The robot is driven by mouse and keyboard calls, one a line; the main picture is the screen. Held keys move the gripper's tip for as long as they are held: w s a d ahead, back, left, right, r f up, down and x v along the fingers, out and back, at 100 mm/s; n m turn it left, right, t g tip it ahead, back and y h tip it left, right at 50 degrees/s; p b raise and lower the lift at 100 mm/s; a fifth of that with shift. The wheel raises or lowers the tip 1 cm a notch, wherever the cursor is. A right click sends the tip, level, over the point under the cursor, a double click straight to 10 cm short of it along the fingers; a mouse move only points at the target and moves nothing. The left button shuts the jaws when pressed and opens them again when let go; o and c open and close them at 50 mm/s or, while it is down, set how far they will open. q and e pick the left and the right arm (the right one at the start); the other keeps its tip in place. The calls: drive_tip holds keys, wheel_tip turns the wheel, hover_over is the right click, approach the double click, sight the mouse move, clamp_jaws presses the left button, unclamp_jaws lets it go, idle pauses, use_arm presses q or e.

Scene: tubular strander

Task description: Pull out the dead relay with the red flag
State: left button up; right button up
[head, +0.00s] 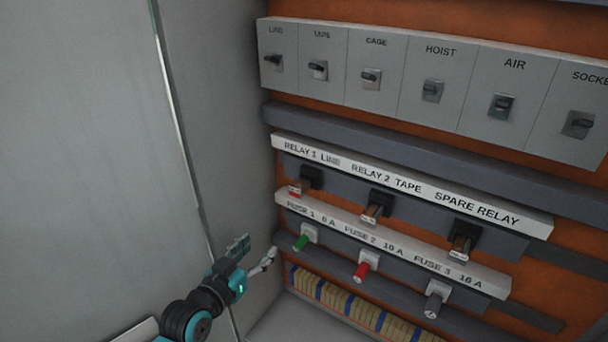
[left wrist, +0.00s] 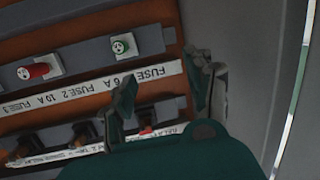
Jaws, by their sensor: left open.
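The relay with the red flag (head: 295,191) sits in its black socket under the label RELAY 1 LINE, at the left end of the relay row. In the left wrist view its red flag (left wrist: 146,131) shows just above my gripper's body, which hides part of the relay. My left gripper (head: 255,252) is open and empty, below and to the left of the relay, apart from it. In the left wrist view its two fingers (left wrist: 164,90) stand spread in front of the fuse label strip. My right gripper is in neither view.
Relay 2 (head: 375,210) and the spare relay (head: 462,242) sit to the right. Green fuse (head: 301,242), red fuse (head: 362,271) and grey fuse (head: 433,304) project below. Switches line the top. The grey cabinet wall (head: 222,130) bounds the left side.

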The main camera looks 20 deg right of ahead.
sight(295, 192)
use_arm(q)
drive_tip(key=s+d+r+m+h, duration=0.1)
drive_tip(key=d+r, duration=0.1)
drive_tip(key=r, duration=0.4)
drive_tip(key=s+d+r+m+h+p, duration=0.1)
drive_tip(key=d+r+h, duration=0.1)
drive_tip(key=r, duration=0.4)
drive_tip(key=shift+s+d+r+m, duration=0.2)
drive_tip(key=shift+d+r+m, duration=0.1)
drive_tip(key=shift+r, duration=0.1)
drive_tip(key=b+x, duration=0.2)
drive_tip(key=x, duration=0.5)
drive_tip(key=shift+w+d+f+b, duration=0.1)
drive_tip(key=shift+d+b, duration=0.2)
drive_tip(key=shift+b, duration=0.05)
drive_tip(key=shift+w+d, duration=0.5)
drive_tip(key=shift+d, duration=0.05)
clamp_jaws()
